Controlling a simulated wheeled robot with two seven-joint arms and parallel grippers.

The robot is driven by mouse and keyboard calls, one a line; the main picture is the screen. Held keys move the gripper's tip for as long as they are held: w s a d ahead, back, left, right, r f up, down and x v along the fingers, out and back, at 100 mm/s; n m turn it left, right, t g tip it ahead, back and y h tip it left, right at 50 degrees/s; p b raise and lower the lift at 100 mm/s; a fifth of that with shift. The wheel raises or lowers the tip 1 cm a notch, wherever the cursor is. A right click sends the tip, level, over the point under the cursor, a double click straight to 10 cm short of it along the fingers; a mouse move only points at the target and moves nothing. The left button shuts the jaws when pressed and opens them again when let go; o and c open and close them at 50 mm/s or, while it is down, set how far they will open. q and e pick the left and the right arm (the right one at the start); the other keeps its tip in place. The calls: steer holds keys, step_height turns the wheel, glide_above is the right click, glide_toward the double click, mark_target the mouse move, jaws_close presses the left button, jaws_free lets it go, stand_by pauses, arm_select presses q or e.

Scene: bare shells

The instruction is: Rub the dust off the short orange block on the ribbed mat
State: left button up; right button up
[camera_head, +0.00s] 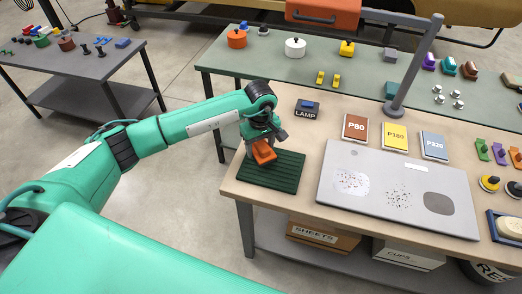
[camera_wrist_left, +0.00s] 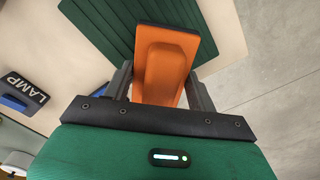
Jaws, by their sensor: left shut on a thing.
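The short orange block (camera_head: 264,153) is in my left gripper (camera_head: 258,140), above the dark green ribbed mat (camera_head: 285,178) at the left end of the workbench. In the left wrist view the orange block (camera_wrist_left: 167,62) has a raised, rounded middle on a flat base and sits between the two fingers of my left gripper (camera_wrist_left: 160,88). The ribbed mat (camera_wrist_left: 95,25) shows behind the block there. I cannot tell whether the block's underside touches the ribs. The underside is hidden, and I see no dust on the visible side. My right gripper is not in view.
A lamp switch (camera_head: 308,106) is behind the mat. A grey panel (camera_head: 335,195) with speckled patches lies right of the mat. Sandpaper stacks (camera_head: 355,128) and a lamp post (camera_head: 414,75) stand behind the panel. Bare bench shows between mat and panel.

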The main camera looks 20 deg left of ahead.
arm_select(q)
steer(key=shift+r, duration=0.9)
steer(key=shift+r+p, duration=0.3)
steer(key=shift+r, duration=0.25)
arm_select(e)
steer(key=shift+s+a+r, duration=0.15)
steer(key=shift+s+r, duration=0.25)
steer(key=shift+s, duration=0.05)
